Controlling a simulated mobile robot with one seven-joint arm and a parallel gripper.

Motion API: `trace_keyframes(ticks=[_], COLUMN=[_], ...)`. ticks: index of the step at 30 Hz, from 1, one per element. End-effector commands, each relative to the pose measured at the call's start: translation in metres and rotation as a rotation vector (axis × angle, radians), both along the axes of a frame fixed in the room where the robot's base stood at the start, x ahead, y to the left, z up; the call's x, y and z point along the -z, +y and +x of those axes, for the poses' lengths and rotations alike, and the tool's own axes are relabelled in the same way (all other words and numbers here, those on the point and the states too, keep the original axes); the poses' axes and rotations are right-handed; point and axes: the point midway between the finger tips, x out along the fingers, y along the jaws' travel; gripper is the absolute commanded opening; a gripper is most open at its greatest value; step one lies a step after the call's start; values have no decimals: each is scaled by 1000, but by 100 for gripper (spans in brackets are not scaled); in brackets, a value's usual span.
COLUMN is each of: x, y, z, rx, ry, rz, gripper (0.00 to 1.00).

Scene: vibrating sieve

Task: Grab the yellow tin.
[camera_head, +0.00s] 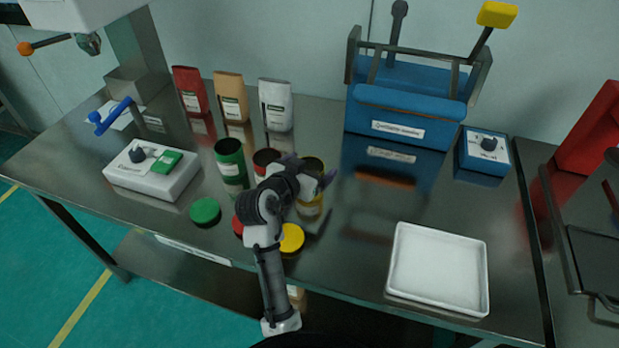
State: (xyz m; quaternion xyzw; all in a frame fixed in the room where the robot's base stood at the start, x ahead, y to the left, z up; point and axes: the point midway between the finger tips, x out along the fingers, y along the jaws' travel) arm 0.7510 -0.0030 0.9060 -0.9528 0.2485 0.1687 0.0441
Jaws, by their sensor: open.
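The yellow tin (312,207) stands on the metal table, partly hidden behind my gripper. Its dark rim shows just past the hand and its yellow lower side shows beneath. My gripper (310,169) is open, with one finger to the right of the tin's upper part and the other toward its far left. I cannot tell whether the fingers touch it. A yellow lid (291,238) lies on the table in front of the tin.
A green tin (230,160) and a red tin (265,160) stand left of the yellow tin. A green lid (205,211) and a partly hidden red lid (238,226) lie in front. A white tray (438,268) is at right. Three bags and a blue machine (405,112) stand behind.

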Motion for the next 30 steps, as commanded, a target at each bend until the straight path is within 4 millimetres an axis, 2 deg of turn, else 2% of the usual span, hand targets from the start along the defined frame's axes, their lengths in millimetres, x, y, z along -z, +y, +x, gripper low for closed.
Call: trace_keyframes(ticks=[4,5,15,16,25,30], x=[0,0,0,0,-3,-15], y=[0,0,0,0,0,-3], z=[0,0,0,0,0,4], rx=[0,0,0,0,0,0], ry=[0,0,-1,-1,-1,-1], rz=[0,0,0,0,0,0], gripper=[89,86,42,40,40,40])
